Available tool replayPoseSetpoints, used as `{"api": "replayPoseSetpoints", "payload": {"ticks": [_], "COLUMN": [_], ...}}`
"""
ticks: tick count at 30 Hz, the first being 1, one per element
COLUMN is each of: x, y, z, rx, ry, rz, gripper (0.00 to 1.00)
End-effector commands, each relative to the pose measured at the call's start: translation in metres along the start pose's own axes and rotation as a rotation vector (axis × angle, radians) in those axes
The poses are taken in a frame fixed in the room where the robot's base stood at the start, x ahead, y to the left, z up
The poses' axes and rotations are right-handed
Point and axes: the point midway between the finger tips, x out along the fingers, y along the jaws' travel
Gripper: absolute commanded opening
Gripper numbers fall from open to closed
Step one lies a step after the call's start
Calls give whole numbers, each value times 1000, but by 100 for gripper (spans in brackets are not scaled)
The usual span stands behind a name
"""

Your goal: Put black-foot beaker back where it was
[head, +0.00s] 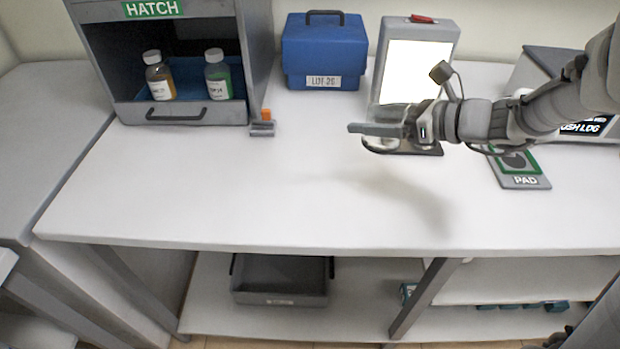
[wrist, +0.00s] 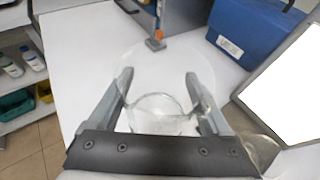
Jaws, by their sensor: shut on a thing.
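My gripper (head: 362,129) is above the white table, in front of the lit panel. In the wrist view, my gripper (wrist: 157,85) has its fingers on either side of a clear glass beaker (wrist: 158,106) and is shut on it. The glass is see-through and hard to make out in the head view, mostly behind the gripper. Its foot is hidden, so I cannot tell its colour. Another clear glass piece (wrist: 262,150) shows by the panel in the wrist view. A pad (head: 522,182) marked PAD with a green frame and a dark round spot lies at the right, partly behind my arm.
A lit white panel (head: 418,62) stands at the back on a dark base. A blue case (head: 325,50) stands left of it. The hatch (head: 178,112) holds two bottles. A small grey block with an orange top (head: 263,126) is beside it. The table's front middle is clear.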

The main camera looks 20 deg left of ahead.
Motion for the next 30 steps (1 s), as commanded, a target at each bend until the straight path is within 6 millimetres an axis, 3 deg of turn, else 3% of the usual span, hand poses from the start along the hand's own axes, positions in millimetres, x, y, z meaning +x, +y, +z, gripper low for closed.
{"api": "replayPoseSetpoints", "payload": {"ticks": [5, 12, 18, 25, 30], "x": [16, 70, 105, 117, 126], "y": [14, 42, 59, 64, 65], "z": [-5, -19, -26, -30, -51], "rx": [0, 0, 1, 0, 4], "ry": [-2, -1, -1, 0, 0], "rz": [9, 10, 7, 4, 5], "gripper": [17, 17, 17, 17, 17]}}
